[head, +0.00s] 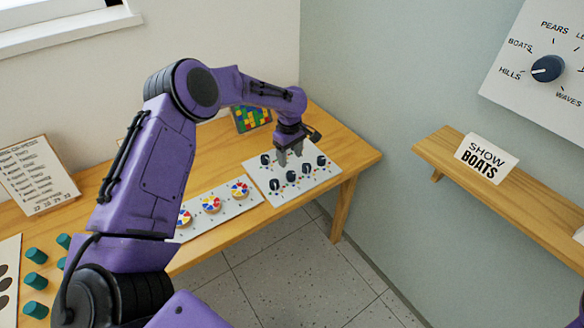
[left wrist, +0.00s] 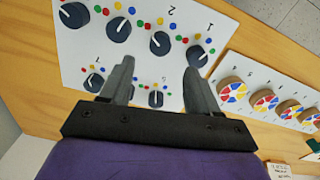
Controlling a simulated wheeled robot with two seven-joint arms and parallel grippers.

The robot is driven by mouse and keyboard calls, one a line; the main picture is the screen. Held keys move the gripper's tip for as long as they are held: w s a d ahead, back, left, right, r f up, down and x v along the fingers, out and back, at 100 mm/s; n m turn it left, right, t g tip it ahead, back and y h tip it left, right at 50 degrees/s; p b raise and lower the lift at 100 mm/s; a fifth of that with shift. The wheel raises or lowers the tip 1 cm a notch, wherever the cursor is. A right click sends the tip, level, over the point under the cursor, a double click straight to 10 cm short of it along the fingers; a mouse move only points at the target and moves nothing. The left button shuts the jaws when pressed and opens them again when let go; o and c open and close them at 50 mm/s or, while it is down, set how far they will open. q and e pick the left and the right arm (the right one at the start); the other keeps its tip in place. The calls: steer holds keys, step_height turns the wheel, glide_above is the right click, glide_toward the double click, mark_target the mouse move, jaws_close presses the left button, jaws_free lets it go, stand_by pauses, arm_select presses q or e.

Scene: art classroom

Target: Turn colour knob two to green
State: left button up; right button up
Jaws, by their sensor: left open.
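A white panel (head: 262,177) with several dark round knobs and coloured dots lies on the wooden table. Knob two (left wrist: 160,43) stands in the outer row, beside its printed 2, between knob one (left wrist: 197,56) and another knob (left wrist: 119,29). It also shows in the head view (head: 290,176). A pale pointer line marks its top; I cannot tell which colour it points at. My left gripper (head: 290,157) points down over the panel, open and empty. In the left wrist view its fingertips (left wrist: 158,64) are spread, with knob two just beyond the gap. My right gripper is out of view.
A panel of colour wheels (head: 225,208) lies beside the knob panel. A colour-grid picture (head: 250,117) stands behind. Green cylinders (head: 36,255) stand at the table's left. A wall shelf (head: 440,149) holds a SHOW BOATS card (head: 485,158), below a wall dial (head: 547,68).

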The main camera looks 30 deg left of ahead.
mark_target(291, 174)
arm_select(q)
step_height(291, 174, down, 8)
steer(key=shift+r+p, duration=0.15)
steer(key=shift+p, duration=0.35)
steer(key=c, duration=1)
